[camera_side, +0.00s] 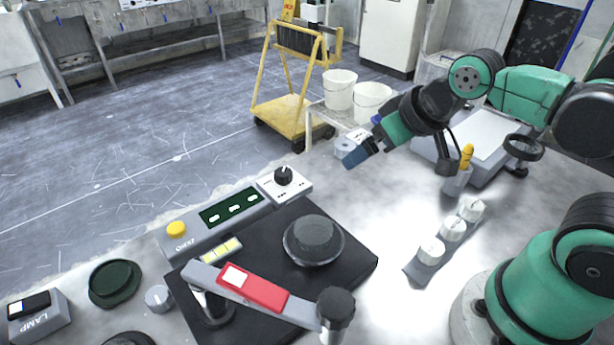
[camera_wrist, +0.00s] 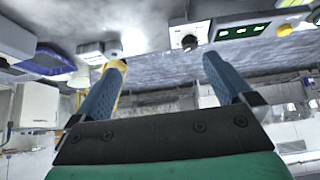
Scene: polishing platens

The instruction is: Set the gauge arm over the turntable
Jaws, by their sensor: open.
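The turntable (camera_side: 314,238) is a round dark grey disc on a black base plate (camera_side: 355,262). The gauge arm (camera_side: 265,292) is a grey bar with a red section and a white patch. It runs from a post at the plate's left front to a dark knob (camera_side: 336,305) at its right end. The bar lies in front of the turntable, not over it. My gripper (camera_side: 360,153) is in the air behind and right of the turntable, well away from the gauge arm. In the wrist view its two blue fingers (camera_wrist: 164,70) are apart with nothing between them.
Behind the plate stand a control panel (camera_side: 232,212) with a yellow button and a box with a black knob (camera_side: 284,178). A rack of white-topped knobs (camera_side: 450,233) stands right. A green dish (camera_side: 115,282) and lamp box (camera_side: 40,314) are at left.

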